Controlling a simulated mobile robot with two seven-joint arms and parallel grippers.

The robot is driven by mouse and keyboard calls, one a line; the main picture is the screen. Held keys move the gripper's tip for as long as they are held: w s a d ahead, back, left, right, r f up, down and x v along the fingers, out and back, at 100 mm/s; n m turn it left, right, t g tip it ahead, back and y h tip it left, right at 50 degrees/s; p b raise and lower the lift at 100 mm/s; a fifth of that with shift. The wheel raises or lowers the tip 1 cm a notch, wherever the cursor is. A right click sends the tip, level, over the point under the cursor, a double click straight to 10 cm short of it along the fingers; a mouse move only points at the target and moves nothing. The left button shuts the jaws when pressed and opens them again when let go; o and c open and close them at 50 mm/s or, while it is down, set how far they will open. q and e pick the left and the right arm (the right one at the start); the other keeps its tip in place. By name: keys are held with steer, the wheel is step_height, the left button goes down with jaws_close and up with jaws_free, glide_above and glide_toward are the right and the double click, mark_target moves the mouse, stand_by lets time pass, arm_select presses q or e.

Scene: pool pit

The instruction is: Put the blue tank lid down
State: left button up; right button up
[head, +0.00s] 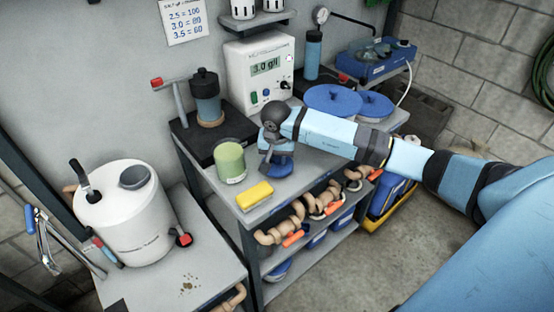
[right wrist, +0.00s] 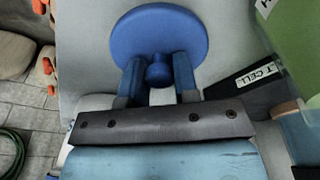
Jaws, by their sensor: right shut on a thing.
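The blue tank lid (head: 280,170) is a round disc with a knob, at the workbench's front edge, partly hidden by my right gripper (head: 275,150). In the right wrist view the lid (right wrist: 158,30) shows as a full disc, and my right gripper (right wrist: 158,78) has its two fingers closed on either side of the lid's knob (right wrist: 159,71). The lid is on or just above the grey benchtop (head: 310,165); I cannot tell whether it touches. My left gripper is not in view.
A green jar (head: 230,160) and a yellow sponge (head: 254,195) stand close left of the lid. Two blue round lids (head: 332,99) sit behind it, near a white meter (head: 260,75). A white tank (head: 125,215) stands on the lower bench at left.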

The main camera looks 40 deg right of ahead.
steer(key=shift+f, duration=0.9)
steer(key=o, duration=0.9)
